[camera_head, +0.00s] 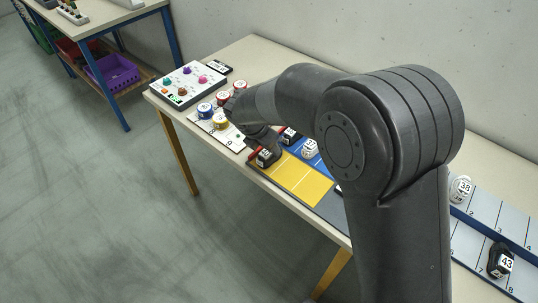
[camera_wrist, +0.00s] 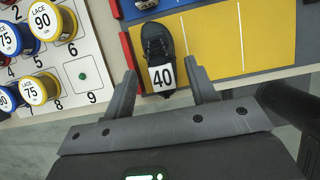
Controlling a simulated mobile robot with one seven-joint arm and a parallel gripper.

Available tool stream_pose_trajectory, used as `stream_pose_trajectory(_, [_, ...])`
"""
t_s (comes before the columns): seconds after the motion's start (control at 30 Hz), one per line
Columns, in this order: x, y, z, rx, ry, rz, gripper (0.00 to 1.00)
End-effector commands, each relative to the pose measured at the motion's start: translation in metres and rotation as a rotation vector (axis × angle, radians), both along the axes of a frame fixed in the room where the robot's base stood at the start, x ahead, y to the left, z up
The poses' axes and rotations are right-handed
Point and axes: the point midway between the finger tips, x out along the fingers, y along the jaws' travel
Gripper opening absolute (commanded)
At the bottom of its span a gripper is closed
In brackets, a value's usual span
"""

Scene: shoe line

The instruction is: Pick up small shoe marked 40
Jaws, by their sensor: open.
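The small black shoe marked 40 (camera_wrist: 160,58) lies on the yellow panel at its left end in the wrist view, its white label toward me. In the head view the shoe (camera_head: 264,158) is at the near left corner of the yellow panel (camera_head: 300,180), partly close to my wrist. My gripper (camera_wrist: 162,82) is open, with one finger on each side of the shoe's labelled end. The fingers look apart from the shoe; I cannot tell their height over the panel.
Lace spools (camera_wrist: 43,20) stand on a numbered white board left of the shoe. A red strip (camera_wrist: 132,62) runs along the panel's left edge. Other shoes stand on the blue panel behind, and a shoe marked 43 (camera_head: 500,262) is at far right.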

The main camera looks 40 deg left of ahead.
Motion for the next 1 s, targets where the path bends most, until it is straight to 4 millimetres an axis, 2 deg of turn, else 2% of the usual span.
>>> stream_pose_trajectory(0.23, [0.011, 0.002, -0.036, -0.002, 0.0, 0.0, 0.52])
stream_pose_trajectory(0.5, [0.013, 0.002, -0.039, 0.0, 0.0, 0.0, 0.51])
stream_pose_trajectory(0.9, [0.013, 0.002, -0.039, 0.0, 0.0, 0.0, 0.18])
stream_pose_trajectory(1.0, [0.013, 0.002, -0.038, 0.0, 0.0, 0.0, 0.17])
